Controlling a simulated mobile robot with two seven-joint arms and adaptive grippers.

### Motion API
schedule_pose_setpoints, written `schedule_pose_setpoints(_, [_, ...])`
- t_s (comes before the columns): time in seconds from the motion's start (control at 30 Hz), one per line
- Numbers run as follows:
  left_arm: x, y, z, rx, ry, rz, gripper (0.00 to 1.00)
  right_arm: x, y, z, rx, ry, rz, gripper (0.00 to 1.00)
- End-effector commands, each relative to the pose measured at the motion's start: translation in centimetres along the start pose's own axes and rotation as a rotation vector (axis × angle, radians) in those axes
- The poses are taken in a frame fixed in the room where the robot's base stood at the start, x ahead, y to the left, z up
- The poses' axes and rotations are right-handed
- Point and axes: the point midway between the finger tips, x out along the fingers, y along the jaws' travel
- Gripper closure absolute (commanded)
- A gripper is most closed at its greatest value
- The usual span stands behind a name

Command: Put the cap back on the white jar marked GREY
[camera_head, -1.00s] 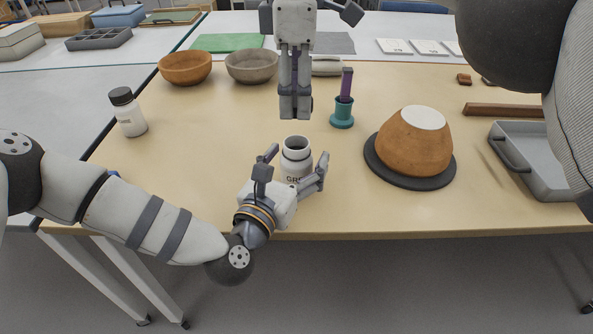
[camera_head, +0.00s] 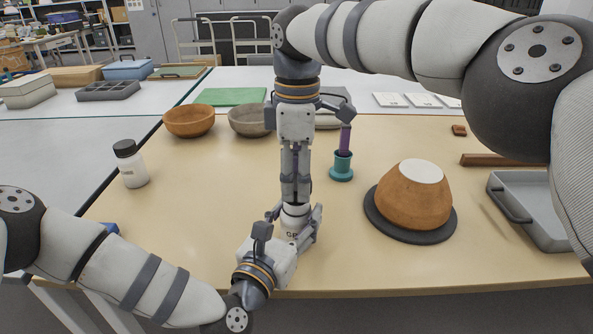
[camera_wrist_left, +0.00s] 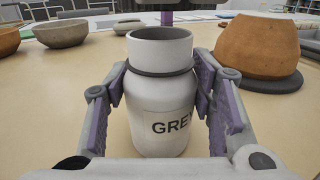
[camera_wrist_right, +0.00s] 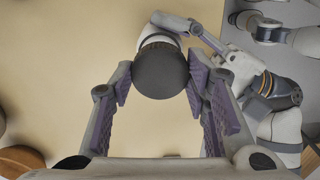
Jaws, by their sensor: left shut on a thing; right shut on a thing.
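The white jar marked GREY (camera_wrist_left: 160,110) stands upright on the table with its mouth open in the left wrist view; it also shows in the head view (camera_head: 293,222). My left gripper (camera_head: 294,216) is shut around the jar's upper body from the front. My right gripper (camera_head: 295,196) points straight down over the jar and is shut on a dark round cap (camera_wrist_right: 162,71), seen from above in the right wrist view. In the left wrist view a purple finger pad shows just above the rim, so the cap seems apart from the jar.
Another white jar with a black cap (camera_head: 131,165) stands at the left. A teal stand with a purple piece (camera_head: 342,166) is right of my right gripper. A brown pot (camera_head: 413,194) rests on a dark disc. Two bowls (camera_head: 190,120) stand behind. A grey tray (camera_head: 548,205) lies right.

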Motion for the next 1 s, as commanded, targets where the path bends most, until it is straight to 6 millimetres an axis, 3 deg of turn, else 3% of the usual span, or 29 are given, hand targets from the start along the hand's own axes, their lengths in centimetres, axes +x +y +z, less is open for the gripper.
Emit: schedule_pose_setpoints(1.0, [0.0,0.0,-0.1,0.000,0.001,0.000,1.00,1.8,0.0,0.0,0.000,0.000,0.000,0.72])
